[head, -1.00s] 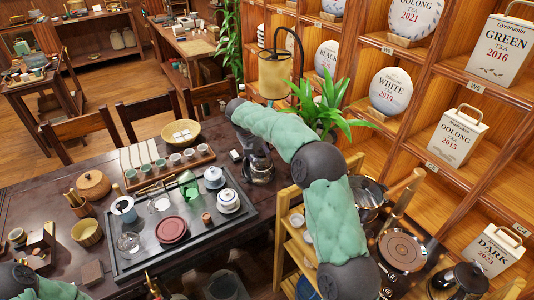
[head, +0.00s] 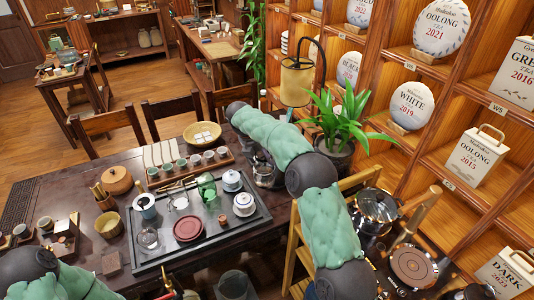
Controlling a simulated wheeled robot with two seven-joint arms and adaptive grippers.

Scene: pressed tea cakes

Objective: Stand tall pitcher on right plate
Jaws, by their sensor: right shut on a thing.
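My right gripper (head: 264,172) is at the far right edge of the dark table, beyond the tea tray. It is shut on a small greyish, glassy thing that looks like the tall pitcher, mostly hidden by the gripper and arm. A dark red round plate (head: 188,228) lies on the black tea tray (head: 228,240); I cannot tell whether it is the right plate.
The tray also holds a green glass vessel (head: 207,187) and lidded white cups (head: 244,204). A row of small cups (head: 195,160) and a yellow bowl (head: 202,135) stand behind. A wooden rack (head: 293,255) and a potted plant (head: 345,120) flank my right arm.

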